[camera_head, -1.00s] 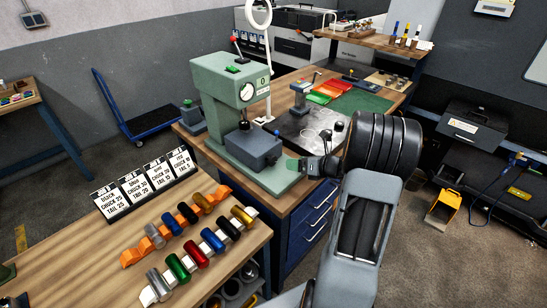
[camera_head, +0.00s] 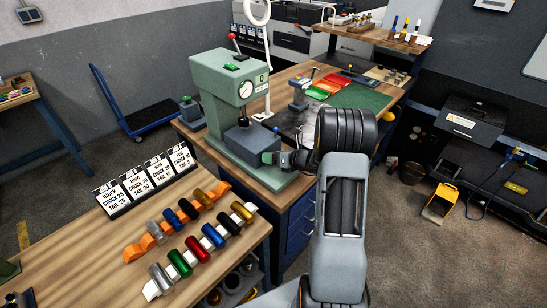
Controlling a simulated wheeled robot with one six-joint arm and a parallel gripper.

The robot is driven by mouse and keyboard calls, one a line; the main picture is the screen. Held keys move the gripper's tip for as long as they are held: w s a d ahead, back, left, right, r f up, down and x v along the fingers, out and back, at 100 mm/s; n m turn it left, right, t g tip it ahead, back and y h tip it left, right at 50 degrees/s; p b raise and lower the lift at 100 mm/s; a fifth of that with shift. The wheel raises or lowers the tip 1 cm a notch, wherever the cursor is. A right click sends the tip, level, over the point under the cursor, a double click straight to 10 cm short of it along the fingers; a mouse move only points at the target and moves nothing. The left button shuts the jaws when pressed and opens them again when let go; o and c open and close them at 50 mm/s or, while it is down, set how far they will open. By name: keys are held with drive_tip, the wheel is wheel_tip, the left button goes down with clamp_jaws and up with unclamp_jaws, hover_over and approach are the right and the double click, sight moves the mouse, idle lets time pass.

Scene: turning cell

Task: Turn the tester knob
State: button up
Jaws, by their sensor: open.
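The tester (camera_head: 225,95) is a pale green machine with a round white dial (camera_head: 245,89) on its head. A blue-grey block (camera_head: 246,142) sits on its base below the head, with a small dark knob (camera_head: 243,122) on top. A red-tipped lever (camera_head: 232,37) rises from the head.
The wooden bench (camera_head: 288,74) carries red and green trays (camera_head: 325,83) and a green mat (camera_head: 362,98) behind my arm. A front table (camera_head: 95,250) holds label cards (camera_head: 148,178) and racks of coloured cylinders (camera_head: 197,248). A blue trolley (camera_head: 150,122) stands left on the floor.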

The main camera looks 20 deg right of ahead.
drive_tip(key=shift+c, duration=0.4)
drive_tip(key=c, duration=0.8)
drive_tip(key=shift+d+m+y+p, duration=0.1)
drive_tip(key=shift+m+y+p, duration=0.5)
drive_tip(key=shift+m+y, duration=0.45)
drive_tip(key=o, duration=0.9)
drive_tip(key=b+v, duration=0.1)
drive_tip(key=v, duration=0.6)
drive_tip(key=b+v, duration=0.1)
drive_tip(key=v, duration=0.5)
drive_tip(key=shift+s+d+r+b, duration=0.15)
drive_tip(key=shift+s+r+b, duration=0.15)
